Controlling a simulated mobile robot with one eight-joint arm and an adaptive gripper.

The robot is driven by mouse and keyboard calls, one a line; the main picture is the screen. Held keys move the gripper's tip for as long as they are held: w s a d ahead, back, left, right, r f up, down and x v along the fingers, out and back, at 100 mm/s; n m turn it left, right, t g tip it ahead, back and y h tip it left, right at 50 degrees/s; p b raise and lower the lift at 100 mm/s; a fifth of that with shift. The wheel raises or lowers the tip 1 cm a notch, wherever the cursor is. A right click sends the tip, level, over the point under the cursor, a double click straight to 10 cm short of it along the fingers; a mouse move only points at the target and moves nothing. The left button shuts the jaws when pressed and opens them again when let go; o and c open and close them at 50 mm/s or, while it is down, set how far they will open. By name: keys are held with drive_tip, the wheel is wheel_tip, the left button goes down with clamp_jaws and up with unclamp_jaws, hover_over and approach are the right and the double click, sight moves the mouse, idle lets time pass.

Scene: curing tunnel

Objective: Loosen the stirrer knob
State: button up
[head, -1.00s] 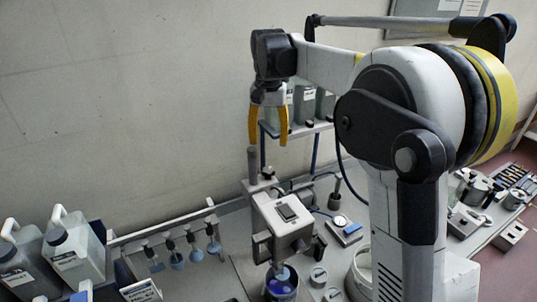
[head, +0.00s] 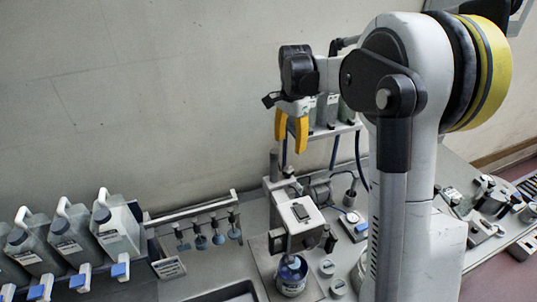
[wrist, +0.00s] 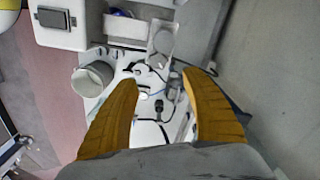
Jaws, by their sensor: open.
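The stirrer stands on the bench in the head view, with a pale box-shaped head (head: 301,214) and an upright post (head: 273,163) behind it. A dark knob-like part (head: 329,243) sits at the right side of the head, and another dark part (head: 277,241) at its left. I cannot tell which one is the stirrer knob. A vessel of blue liquid (head: 291,275) stands under the head. My gripper (head: 292,147) is open and empty, its yellow fingers pointing down, above the stirrer and apart from it. In the wrist view the fingers (wrist: 160,79) are spread over the bench.
White jugs (head: 115,225) stand at the left. A rack with hanging stirring tools (head: 218,238) is left of the stirrer. A shelf with bottles (head: 327,110) is behind my gripper. Small lidded pots (head: 327,267) and a flat device (head: 354,228) sit to the right.

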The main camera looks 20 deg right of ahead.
sight(289, 169)
wheel_tip(289, 169, down, 11)
drive_tip(key=shift+s+d+p, duration=0.1)
drive_tip(key=shift+p, duration=0.35)
drive_tip(key=c, duration=1.2)
